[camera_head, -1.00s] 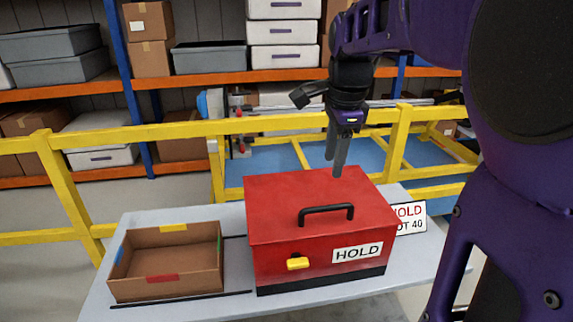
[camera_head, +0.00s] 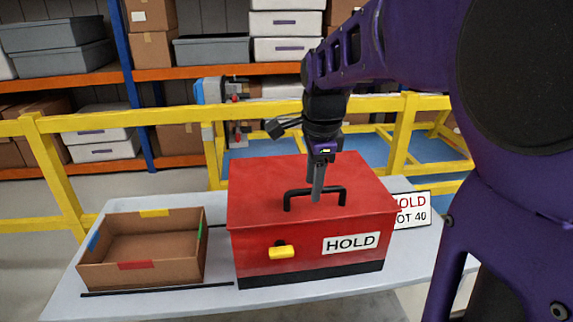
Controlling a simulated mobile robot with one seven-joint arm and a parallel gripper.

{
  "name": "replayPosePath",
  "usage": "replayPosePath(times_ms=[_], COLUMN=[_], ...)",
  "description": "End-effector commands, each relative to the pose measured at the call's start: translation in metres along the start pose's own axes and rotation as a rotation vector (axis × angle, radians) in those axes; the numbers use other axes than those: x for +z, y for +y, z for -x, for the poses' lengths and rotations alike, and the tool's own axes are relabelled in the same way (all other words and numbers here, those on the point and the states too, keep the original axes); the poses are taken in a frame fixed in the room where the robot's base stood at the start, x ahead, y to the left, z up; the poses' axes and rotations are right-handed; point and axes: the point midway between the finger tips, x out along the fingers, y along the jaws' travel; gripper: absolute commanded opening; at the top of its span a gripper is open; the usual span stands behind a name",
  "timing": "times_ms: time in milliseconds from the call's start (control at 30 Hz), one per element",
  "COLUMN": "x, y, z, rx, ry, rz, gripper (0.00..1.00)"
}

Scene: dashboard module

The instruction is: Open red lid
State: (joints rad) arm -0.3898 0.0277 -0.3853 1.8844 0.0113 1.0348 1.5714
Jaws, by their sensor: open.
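A red box (camera_head: 300,250) with a red lid (camera_head: 262,192) stands on the table, and the lid is shut. A black handle (camera_head: 345,190) arches over the lid top. A yellow latch (camera_head: 281,252) and a white HOLD label (camera_head: 351,243) are on the box front. My gripper (camera_head: 317,198) points down at the handle, with its fingertips at the middle of the handle bar. The near finger covers part of the bar. The far finger is mostly hidden, so I cannot tell whether the fingers straddle the bar or touch it.
An open cardboard tray (camera_head: 140,245) with coloured tape marks stands left of the box on the grey table (camera_head: 210,298). A HOLD sign (camera_head: 412,211) stands right of the box. A yellow railing (camera_head: 180,114) and loaded shelves (camera_head: 210,74) are behind.

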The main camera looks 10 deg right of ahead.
Motion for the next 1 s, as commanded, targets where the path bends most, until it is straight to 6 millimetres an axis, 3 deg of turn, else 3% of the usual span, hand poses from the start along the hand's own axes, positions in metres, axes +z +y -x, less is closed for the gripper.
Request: replayPosePath(times_ms=[367,633,1000], x=[0.0012,0.0011,0.001], y=[0.0011,0.0012,0.0013], z=[-0.0028,-0.0029,-0.003], rx=[0.0,0.0,0.001], ry=[0.0,0.0,0.0], rz=[0.0,0.0,0.0], gripper=[0.48,0.0,0.0])
